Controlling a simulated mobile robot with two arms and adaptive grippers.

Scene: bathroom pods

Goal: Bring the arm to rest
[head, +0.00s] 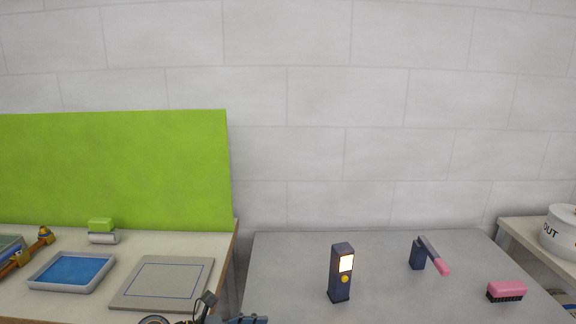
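Part of what looks like my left gripper (205,306) shows at the bottom edge, left of the middle. It is dark grey, cut off by the frame, and in front of the near edge of the left table. I cannot tell whether its fingers are open or shut, and I see nothing clearly held in it. My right gripper is not in view.
The left table has a grey pad (162,283), a blue tray (40,286), a green-topped block (101,225) and a green panel (115,170). The grey table has a dark device (340,285), a pink-tipped handle (434,256) and a pink brush (507,288). A white pot (560,235) stands right.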

